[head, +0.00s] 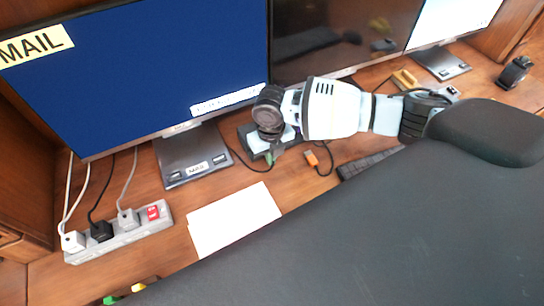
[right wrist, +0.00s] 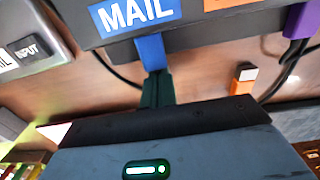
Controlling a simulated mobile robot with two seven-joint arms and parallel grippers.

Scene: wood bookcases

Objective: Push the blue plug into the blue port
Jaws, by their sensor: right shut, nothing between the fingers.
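In the right wrist view a dark box carries a blue label reading MAIL (right wrist: 137,13). The blue plug (right wrist: 151,50) is at the box's edge right under that label. The blue port is hidden, and I cannot tell how deep the plug sits. My right gripper (right wrist: 157,88) is shut and empty, its dark green fingers in line with the plug's near end and seeming to touch it. In the head view the right gripper (head: 269,156) is at the dark box (head: 249,137), which my wrist partly hides. My left gripper is not in view.
A purple plug (right wrist: 298,20) is at the box. A power strip (head: 140,231), white paper (head: 233,217) and monitor stand (head: 190,158) are to the left. A dark chair back (head: 400,230) fills the lower right.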

